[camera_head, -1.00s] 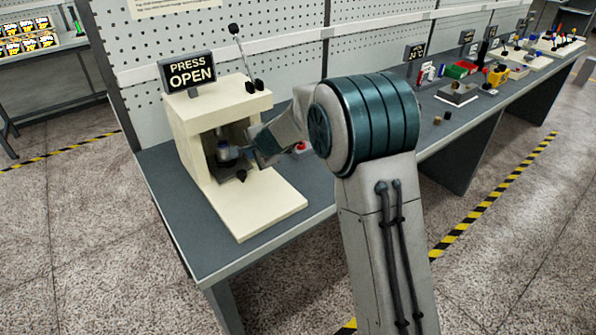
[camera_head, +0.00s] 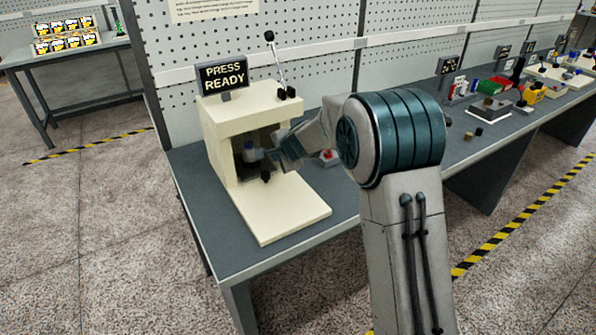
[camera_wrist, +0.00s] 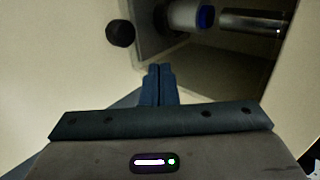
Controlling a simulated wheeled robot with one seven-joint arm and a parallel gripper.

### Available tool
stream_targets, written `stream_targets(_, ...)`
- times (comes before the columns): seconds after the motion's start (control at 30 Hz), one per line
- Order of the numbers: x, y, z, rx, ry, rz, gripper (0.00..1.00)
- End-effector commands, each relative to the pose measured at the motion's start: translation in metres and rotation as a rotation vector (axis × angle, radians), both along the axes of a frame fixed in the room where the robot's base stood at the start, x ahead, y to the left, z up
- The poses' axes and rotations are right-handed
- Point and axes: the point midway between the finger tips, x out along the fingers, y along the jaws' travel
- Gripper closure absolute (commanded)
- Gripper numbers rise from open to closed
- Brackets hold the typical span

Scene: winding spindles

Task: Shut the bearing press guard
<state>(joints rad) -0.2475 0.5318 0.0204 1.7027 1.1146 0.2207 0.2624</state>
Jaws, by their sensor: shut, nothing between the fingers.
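The bearing press (camera_head: 245,109) is a cream box on the near end of the bench, its front open. Its guard, a cream panel (camera_head: 275,215), lies flat and lowered in front of the opening. A dark round knob (camera_head: 266,176) is near the panel's inner end; a dark knob (camera_wrist: 120,33) also shows in the wrist view. Inside are a white part with a blue end (camera_wrist: 190,15) and a metal cylinder (camera_wrist: 250,20). My gripper (camera_wrist: 158,70) is shut and empty, at the press opening; in the head view its tips are partly hidden.
A sign (camera_head: 223,76) on the press reads PRESS READY. A lever (camera_head: 276,65) with dark knobs stands on its top right. A red button (camera_head: 328,156) is on the bench right of the press, behind my arm. Bins and parts (camera_head: 500,95) lie farther right.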

Motion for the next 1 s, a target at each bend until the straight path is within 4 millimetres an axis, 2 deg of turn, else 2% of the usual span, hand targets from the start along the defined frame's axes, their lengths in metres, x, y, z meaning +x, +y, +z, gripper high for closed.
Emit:
stream_targets(0.13,-0.018,-0.015,-0.006,0.000,0.002,0.001,1.00)
stream_targets(0.17,-0.021,-0.018,-0.003,0.001,0.002,0.000,1.00)
stream_targets(0.2,-0.026,-0.021,0.008,0.001,0.002,0.000,1.00)
stream_targets(0.53,-0.067,-0.033,0.049,0.001,0.005,0.019,1.00)
stream_targets(0.87,-0.086,-0.048,0.066,-0.007,0.008,0.022,1.00)
stream_targets(0.97,-0.102,-0.056,0.072,-0.046,0.004,0.067,1.00)
stream_targets(1.0,-0.113,-0.061,0.075,-0.074,0.001,0.098,1.00)
